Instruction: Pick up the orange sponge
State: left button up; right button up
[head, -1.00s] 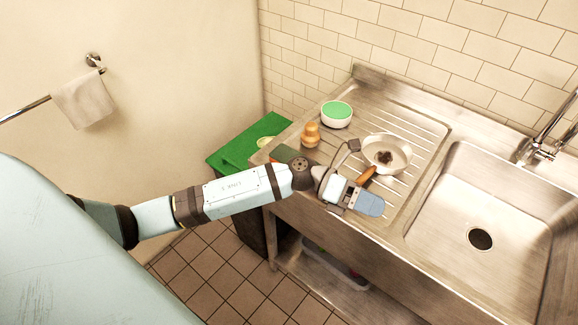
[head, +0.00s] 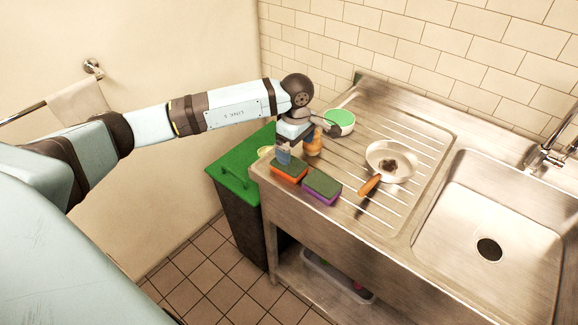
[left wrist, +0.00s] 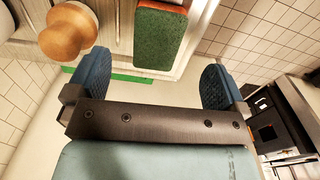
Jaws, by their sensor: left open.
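The orange sponge (head: 288,176) lies near the left end of the steel drainboard, its dark green scouring side up, beside a purple sponge (head: 321,188). My left gripper (head: 284,157) is just behind and above the orange sponge in the head view, partly overlapping its far edge. In the left wrist view the orange sponge (left wrist: 160,38) is at the top, beyond the space between the blue fingertips. There the left gripper (left wrist: 157,80) is open with nothing between its fingers. My right gripper is in neither view.
A wooden item (head: 315,143) stands close behind the gripper, near a green-topped bowl (head: 339,122). A pan (head: 389,162) with a wooden handle is to the right. A sink (head: 480,225) is at far right, and a green-lidded bin (head: 233,178) stands left of the counter.

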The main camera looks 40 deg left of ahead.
aim_at(294, 166)
pick_arm(q)
jog(key=f, duration=0.4)
jog(key=f+p, duration=0.1)
jog(key=f, duration=0.2)
jog(key=shift+a+f, duration=0.2)
jog(key=shift+f, duration=0.2)
jog(key=c, duration=1)
